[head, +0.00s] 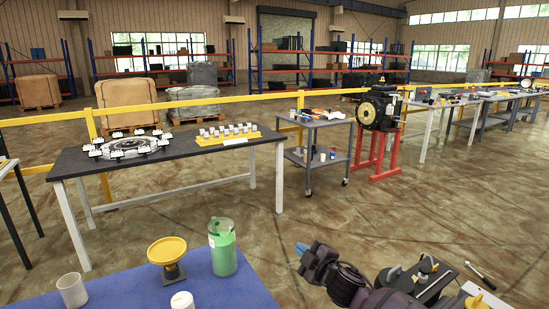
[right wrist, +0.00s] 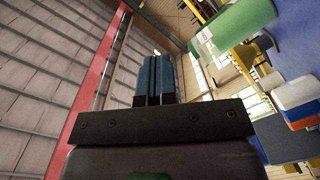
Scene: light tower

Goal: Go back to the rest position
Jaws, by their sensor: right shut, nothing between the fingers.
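My right gripper (head: 301,248) reaches in from the lower right in the head view, over the open floor to the right of the blue table. Its fingers point up and left and touch nothing. In the right wrist view its blue fingertips (right wrist: 155,75) lie together with nothing between them. My left gripper is not in view.
A blue-topped table (head: 130,298) at the front left holds a green bottle (head: 222,247), a yellow dish on a stand (head: 167,252) and a white cup (head: 72,290). A dark workbench (head: 185,160) and grey cart (head: 322,123) stand beyond. Floor between is clear.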

